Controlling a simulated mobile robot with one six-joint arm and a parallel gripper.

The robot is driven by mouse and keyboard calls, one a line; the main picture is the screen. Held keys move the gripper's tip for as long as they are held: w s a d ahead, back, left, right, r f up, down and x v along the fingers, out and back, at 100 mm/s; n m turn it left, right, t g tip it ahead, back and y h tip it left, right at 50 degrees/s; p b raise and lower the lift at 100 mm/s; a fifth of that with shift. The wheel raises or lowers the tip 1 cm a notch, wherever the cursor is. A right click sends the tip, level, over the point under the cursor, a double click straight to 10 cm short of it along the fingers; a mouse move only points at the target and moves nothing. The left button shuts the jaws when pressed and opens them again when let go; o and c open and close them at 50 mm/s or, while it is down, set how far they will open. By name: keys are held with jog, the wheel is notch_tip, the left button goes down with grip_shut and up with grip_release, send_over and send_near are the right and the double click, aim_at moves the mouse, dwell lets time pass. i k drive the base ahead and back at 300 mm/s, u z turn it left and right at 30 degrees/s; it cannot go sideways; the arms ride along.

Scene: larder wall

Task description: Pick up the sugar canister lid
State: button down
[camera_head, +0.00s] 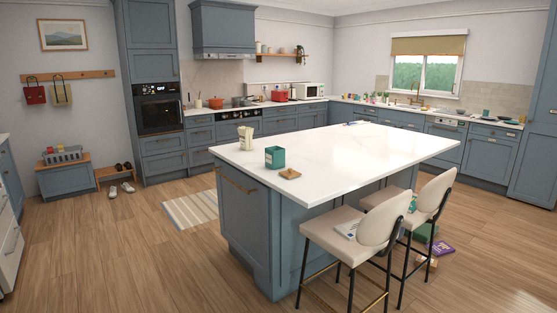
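A small wooden lid-like piece (290,173) lies flat on the white top of the kitchen island (350,160), near its front left edge. A teal canister (275,157) with a light label stands upright just behind and left of it, apart from it, and its top looks open. A cream container (246,138) stands farther back on the island. The labels are too small to read, so I cannot tell which one is for sugar. My gripper is not in view.
Two cream stools (345,225) stand at the island's right front side, with a booklet on the nearer seat. Boxes (441,248) lie on the floor by the stools. A striped rug (190,209) lies left of the island. The floor at the front left is clear.

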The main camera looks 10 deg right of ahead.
aim_at(289, 174)
jog(key=i, duration=0.85)
jog(key=z, duration=0.1)
